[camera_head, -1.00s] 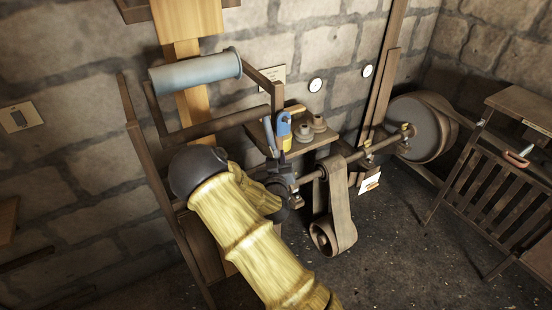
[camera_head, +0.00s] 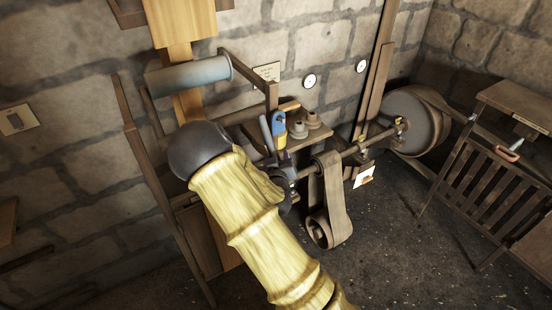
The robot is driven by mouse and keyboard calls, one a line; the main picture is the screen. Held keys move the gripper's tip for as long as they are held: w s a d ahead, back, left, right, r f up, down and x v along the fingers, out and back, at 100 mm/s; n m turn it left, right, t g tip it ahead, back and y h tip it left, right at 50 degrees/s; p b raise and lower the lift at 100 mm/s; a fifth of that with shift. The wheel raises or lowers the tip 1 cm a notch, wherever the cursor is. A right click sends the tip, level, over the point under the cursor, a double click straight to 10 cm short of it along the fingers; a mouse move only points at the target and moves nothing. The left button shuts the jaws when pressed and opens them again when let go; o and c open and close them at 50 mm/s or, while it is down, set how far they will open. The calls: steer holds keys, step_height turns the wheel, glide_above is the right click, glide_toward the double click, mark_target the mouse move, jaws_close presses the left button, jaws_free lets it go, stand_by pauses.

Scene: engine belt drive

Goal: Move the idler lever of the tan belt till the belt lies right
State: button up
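A wide tan belt (camera_head: 183,24) runs down the wall behind a grey-blue roller (camera_head: 189,76). Its lower part shows beside and below my arm, and much of it is hidden. My yellow arm crosses the foreground. My gripper (camera_head: 282,184) is dark and mostly hidden behind the arm, close to the shaft; its fingers cannot be made out.
A brown belt (camera_head: 336,200) hangs in a loop from the shaft (camera_head: 350,152). A large wheel (camera_head: 410,118) with a belt stands at the back right. A small shelf (camera_head: 305,138) holds spools. A slatted wooden frame (camera_head: 480,195) is at the right. The middle floor is clear.

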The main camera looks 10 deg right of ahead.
stand_by(0.3)
steer(key=v, duration=0.9)
steer(key=shift+r+b, duration=0.2)
steer(key=shift+b, duration=0.1)
steer(key=shift+a+p, duration=0.15)
steer(key=shift+p, duration=0.25)
steer(key=shift+r+p, duration=0.1)
steer(key=shift+p, duration=0.3)
steer(key=p, duration=0.2)
steer(key=shift+s+a+r+p, duration=0.1)
steer(key=shift+s+a+p, duration=0.05)
steer(key=shift+s+p, duration=0.15)
steer(key=shift+p, duration=0.55)
